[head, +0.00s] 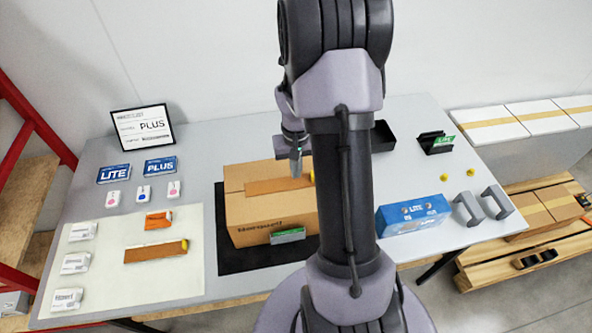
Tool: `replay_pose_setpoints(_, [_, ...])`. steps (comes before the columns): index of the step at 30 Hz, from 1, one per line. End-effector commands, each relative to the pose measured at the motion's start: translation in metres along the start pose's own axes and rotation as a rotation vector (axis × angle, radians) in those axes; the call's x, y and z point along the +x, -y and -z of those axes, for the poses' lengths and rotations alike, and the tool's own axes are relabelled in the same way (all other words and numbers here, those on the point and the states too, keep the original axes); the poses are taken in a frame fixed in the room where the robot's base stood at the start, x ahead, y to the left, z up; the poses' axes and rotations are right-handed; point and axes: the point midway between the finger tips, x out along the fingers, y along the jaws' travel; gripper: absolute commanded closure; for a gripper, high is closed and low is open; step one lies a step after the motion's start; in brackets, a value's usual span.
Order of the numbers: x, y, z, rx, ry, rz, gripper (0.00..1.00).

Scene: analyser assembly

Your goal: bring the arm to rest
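My arm rises through the middle of the head view and bends over at the top. My gripper (296,166) points down above the cardboard box (272,208), close over its top; I cannot tell whether it touches. The arm hides the box's right part and part of the gripper. Whether the fingers are open or shut cannot be made out, and I see nothing held. A brown strip (262,187) lies along the box top, with a yellow bit at its right end beside the gripper.
The box stands on a black mat (232,258). A blue LITE box (412,214), grey handles (468,208) and a black holder (436,143) are right of the arm. A cream mat (112,285) with small packets, blue cards and a PLUS sign (143,127) are left. Bare tabletop (215,155) lies behind the box.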

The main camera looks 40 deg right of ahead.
Motion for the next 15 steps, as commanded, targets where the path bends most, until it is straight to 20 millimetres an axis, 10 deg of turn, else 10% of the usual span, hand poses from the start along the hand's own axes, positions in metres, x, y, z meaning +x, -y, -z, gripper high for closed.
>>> replay_pose_setpoints(15, [-0.034, 0.000, 0.000, 0.000, 0.000, 0.000, 1.00])
